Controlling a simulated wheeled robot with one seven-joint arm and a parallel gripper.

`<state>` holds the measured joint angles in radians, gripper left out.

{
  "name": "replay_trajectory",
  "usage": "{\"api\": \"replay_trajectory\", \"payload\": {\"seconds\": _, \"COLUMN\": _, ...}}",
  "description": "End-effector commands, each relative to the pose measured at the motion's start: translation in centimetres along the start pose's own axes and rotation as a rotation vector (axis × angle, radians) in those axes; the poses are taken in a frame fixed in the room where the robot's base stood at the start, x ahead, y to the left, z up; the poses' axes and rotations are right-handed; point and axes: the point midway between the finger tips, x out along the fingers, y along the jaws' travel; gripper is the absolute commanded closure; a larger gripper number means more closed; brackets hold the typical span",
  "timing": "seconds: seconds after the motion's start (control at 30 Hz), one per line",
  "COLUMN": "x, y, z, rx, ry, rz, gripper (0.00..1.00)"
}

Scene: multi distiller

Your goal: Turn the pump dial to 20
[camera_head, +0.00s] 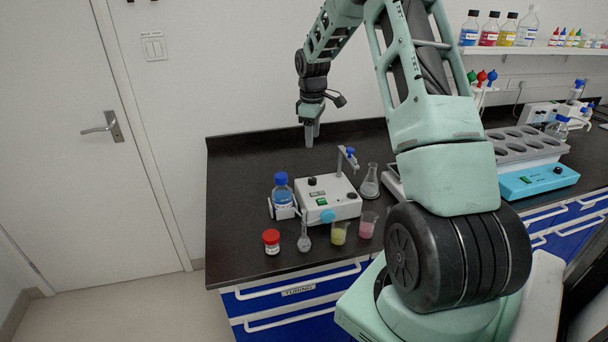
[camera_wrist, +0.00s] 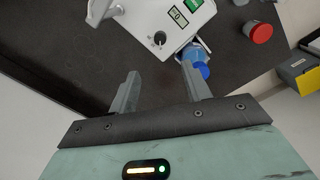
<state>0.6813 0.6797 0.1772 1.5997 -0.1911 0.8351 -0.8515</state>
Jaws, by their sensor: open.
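The white pump box (camera_head: 329,198) stands on the black bench, with black knobs on its top and a blue-capped bottle (camera_head: 283,192) at its left side. In the wrist view the pump (camera_wrist: 172,28) is at the top, and a round black dial (camera_wrist: 159,39) with a light mark shows on it. The dial's number is too small to read. My gripper (camera_head: 309,138) points down above the bench, behind and left of the pump. In the wrist view my gripper (camera_wrist: 160,82) is open and empty, with its fingers apart and short of the dial, touching nothing.
A red-capped jar (camera_head: 271,242), a small round flask (camera_head: 304,238), a yellow beaker (camera_head: 339,233) and a pink beaker (camera_head: 367,225) stand in front of the pump. A conical flask (camera_head: 370,181) is at its right. The bench's back left is clear.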

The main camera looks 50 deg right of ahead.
Motion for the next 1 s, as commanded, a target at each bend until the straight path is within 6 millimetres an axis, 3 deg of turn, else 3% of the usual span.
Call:
{"api": "replay_trajectory", "payload": {"seconds": 0.6, "x": 12.3, "y": -0.2, "z": 0.0, "rx": -0.001, "ry": -0.002, "rz": -0.004, "gripper": 0.52}}
{"api": "replay_trajectory", "payload": {"seconds": 0.8, "x": 14.8, "y": -0.2, "z": -0.1, "rx": 0.0, "ry": 0.0, "rz": -0.003, "gripper": 0.52}}
{"api": "replay_trajectory", "payload": {"seconds": 1.0, "x": 15.6, "y": -0.2, "z": -0.1, "rx": 0.001, "ry": 0.001, "rz": -0.001, "gripper": 0.52}}
